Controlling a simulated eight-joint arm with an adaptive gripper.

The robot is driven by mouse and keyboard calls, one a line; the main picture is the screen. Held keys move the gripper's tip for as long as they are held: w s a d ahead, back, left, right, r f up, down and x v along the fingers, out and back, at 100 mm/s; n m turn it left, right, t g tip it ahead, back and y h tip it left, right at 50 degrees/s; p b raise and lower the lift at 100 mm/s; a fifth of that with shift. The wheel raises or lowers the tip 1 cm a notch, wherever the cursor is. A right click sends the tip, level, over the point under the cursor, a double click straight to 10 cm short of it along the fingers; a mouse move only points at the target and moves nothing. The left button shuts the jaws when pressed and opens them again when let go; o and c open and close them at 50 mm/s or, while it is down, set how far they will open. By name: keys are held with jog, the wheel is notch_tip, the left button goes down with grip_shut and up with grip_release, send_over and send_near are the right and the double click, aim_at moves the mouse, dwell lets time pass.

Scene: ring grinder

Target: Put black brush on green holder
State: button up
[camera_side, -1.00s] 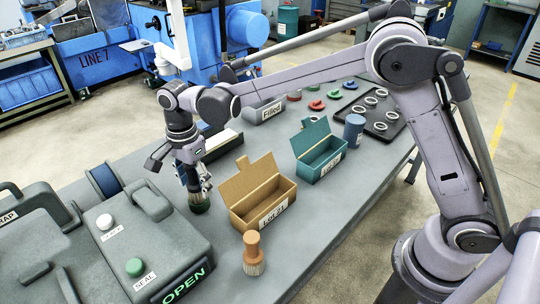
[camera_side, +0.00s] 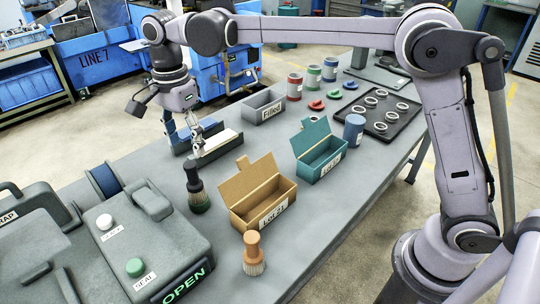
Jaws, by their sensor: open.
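The black brush (camera_side: 193,176) stands upright on the grey table, left of the tan box, handle up. Its lower end (camera_side: 200,202) is dark green; I cannot tell whether that is bristles or a holder under it. A small flat green piece (camera_side: 333,94) lies at the back between a red and a blue one; I cannot tell whether it is the green holder. My gripper (camera_side: 198,149) is open and empty, just above the brush's handle and apart from it.
A tan box (camera_side: 262,196) stands close right of the brush, and a teal box (camera_side: 318,158) beyond it. An orange brush (camera_side: 253,252) stands in front. A grey machine lid (camera_side: 150,240) is at front left. A tray of rings (camera_side: 385,120) lies at back right.

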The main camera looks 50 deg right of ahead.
jog(key=s+d+r+n+t, duration=0.2)
jog(key=s+d+r+n, duration=0.15)
jog(key=d, duration=0.35)
jog(key=s+d+f+n+t, duration=0.2)
jog(key=s+d+f+n, duration=0.2)
jog(key=s+d+n, duration=0.2)
jog(key=s+d+f+n+t, duration=0.3)
jog(key=s+d+n, duration=0.3)
jog(key=s, duration=0.4)
jog(key=shift+s+d+f, duration=0.35)
jog(key=shift+d+f, duration=0.3)
jog(key=shift+d, duration=0.25)
